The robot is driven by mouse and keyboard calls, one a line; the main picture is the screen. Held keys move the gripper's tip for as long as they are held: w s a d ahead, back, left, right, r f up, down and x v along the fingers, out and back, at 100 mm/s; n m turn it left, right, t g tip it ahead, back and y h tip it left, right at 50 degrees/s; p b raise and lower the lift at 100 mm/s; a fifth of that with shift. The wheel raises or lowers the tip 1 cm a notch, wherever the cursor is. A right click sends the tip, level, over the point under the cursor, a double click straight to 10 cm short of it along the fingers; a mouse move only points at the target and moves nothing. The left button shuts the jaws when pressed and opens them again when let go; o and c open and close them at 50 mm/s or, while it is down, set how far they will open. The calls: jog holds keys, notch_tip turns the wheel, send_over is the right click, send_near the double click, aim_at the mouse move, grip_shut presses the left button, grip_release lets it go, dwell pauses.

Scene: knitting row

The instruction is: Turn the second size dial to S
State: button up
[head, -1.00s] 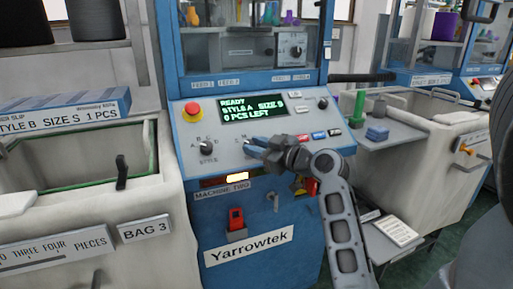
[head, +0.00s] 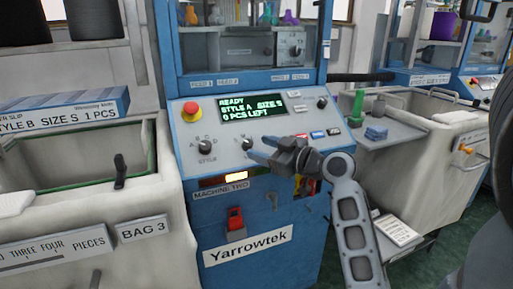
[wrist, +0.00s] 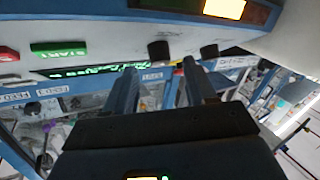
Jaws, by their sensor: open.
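The size dial (head: 247,143) is a dark knob on the sloped control panel of machine two (head: 243,190). An M shows above it; its pointer is too small to read. The green display (head: 252,107) reads READY, STYLE A, SIZE S, 0 PCS LEFT. The style dial (head: 205,145) is to its left, marked A to D. My gripper (head: 258,149) is open and empty, just right of the size dial and apart from it. In the wrist view the size dial (wrist: 158,50) appears beyond the gap between my fingers (wrist: 161,80), with the style dial (wrist: 208,50) beside it.
A red stop button (head: 192,110) is at the panel's upper left. Several small buttons (head: 318,134) lie right of my gripper. A side shelf (head: 395,128) with a green cone stands right. A bin marked BAG 3 (head: 120,200) stands left.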

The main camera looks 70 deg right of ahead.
jog(key=shift+v, duration=2.5)
